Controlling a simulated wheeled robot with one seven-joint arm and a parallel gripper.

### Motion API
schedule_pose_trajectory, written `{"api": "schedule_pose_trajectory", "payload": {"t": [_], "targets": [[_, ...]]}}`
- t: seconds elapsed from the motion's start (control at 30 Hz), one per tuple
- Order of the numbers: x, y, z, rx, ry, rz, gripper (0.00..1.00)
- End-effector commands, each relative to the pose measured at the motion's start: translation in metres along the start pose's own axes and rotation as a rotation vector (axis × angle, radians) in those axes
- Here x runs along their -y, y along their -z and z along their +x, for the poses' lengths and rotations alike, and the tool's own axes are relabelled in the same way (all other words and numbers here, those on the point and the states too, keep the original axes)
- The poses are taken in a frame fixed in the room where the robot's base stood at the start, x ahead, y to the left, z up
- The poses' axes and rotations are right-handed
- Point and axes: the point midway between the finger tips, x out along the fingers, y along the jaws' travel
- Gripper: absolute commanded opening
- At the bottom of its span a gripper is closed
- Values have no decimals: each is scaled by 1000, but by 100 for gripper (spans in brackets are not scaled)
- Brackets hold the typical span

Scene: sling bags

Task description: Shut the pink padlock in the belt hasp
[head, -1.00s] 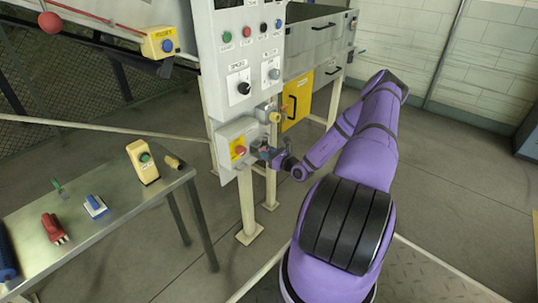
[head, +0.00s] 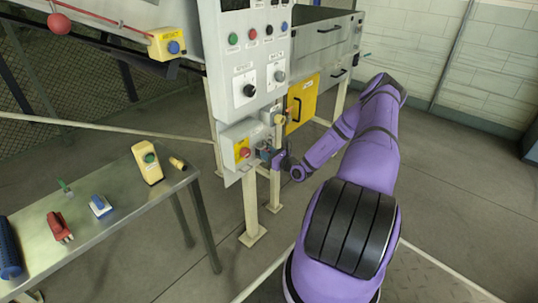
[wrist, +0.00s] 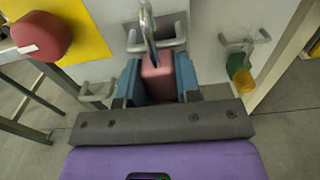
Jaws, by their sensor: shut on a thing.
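The pink padlock (wrist: 157,78) is between the blue finger pads of my gripper (wrist: 158,82) in the wrist view, which is shut on its body. Its grey shackle (wrist: 147,22) points up, at a metal staple (wrist: 172,40) on the grey panel. The shackle overlaps this staple; I cannot tell whether it is through it or closed. In the head view my gripper (head: 267,153) is beside the small grey box under the control panel, and the padlock is too small to make out.
Another bare staple (wrist: 97,95) is at left, near a red knob (wrist: 42,36) on yellow. A green and yellow item (wrist: 241,70) hangs at a staple on the right. A steel table (head: 110,238) stands left of the panel. Open floor is at right.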

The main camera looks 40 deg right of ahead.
Motion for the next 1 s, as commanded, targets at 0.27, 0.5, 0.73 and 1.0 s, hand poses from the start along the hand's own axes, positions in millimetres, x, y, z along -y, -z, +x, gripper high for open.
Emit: {"api": "schedule_pose_trajectory", "payload": {"t": [0.27, 0.5, 0.73, 1.0], "targets": [[0, -4, 5, 8, -1, -2, 0], [0, -4, 5, 10, -1, -2, 0], [0, -2, 5, 11, -1, -2, 0], [0, 0, 4, 8, -1, -2, 43]]}}
